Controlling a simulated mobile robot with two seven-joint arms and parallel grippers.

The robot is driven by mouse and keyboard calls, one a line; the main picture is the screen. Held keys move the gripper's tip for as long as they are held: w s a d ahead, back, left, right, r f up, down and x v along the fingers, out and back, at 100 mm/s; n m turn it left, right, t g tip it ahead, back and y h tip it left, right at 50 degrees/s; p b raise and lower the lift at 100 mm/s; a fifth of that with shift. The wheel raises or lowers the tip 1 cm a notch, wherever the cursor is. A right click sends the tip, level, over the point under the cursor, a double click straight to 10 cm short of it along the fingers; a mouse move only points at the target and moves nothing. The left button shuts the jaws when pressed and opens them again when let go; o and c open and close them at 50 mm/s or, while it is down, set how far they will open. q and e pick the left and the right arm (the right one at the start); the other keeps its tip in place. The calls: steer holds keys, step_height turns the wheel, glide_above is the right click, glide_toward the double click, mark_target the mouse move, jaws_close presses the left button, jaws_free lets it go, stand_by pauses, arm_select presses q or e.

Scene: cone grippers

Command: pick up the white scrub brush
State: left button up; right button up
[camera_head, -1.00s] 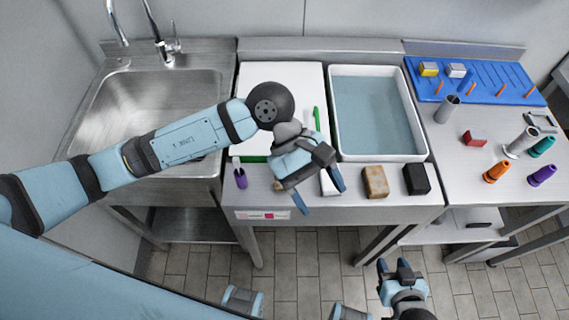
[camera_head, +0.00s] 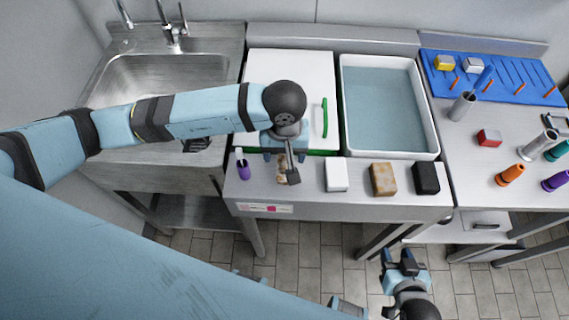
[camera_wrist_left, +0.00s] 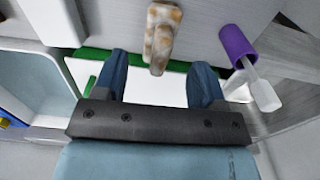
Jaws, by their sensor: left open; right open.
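A pale, brown-mottled elongated piece (camera_head: 282,168) lies at the counter's front edge, partly hidden by my left gripper (camera_head: 286,158). In the left wrist view this piece (camera_wrist_left: 160,35) has its near end between and just beyond the two open fingertips (camera_wrist_left: 160,70), apart from both. I cannot tell whether it is the white scrub brush; no bristles show. A plain white block (camera_head: 336,174) lies to its right. A purple piece with a white stem (camera_head: 242,169) is to its left. My right gripper (camera_head: 397,258) is open and empty over the floor.
A white board with a green edge (camera_head: 305,70) lies behind my left gripper, with a green stick (camera_head: 324,118) on it. A white water tub (camera_head: 436,155) stands to the right. A brown block (camera_head: 383,179) and a black block (camera_head: 425,177) sit along the front edge.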

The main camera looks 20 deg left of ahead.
mark_target(284, 158)
arm_select(q)
step_height(284, 158, down, 5)
steer(key=shift+f+p, duration=0.1)
steer(key=shift+p, duration=0.5)
steer(key=shift+c, duration=0.5)
steer(key=c, duration=0.9)
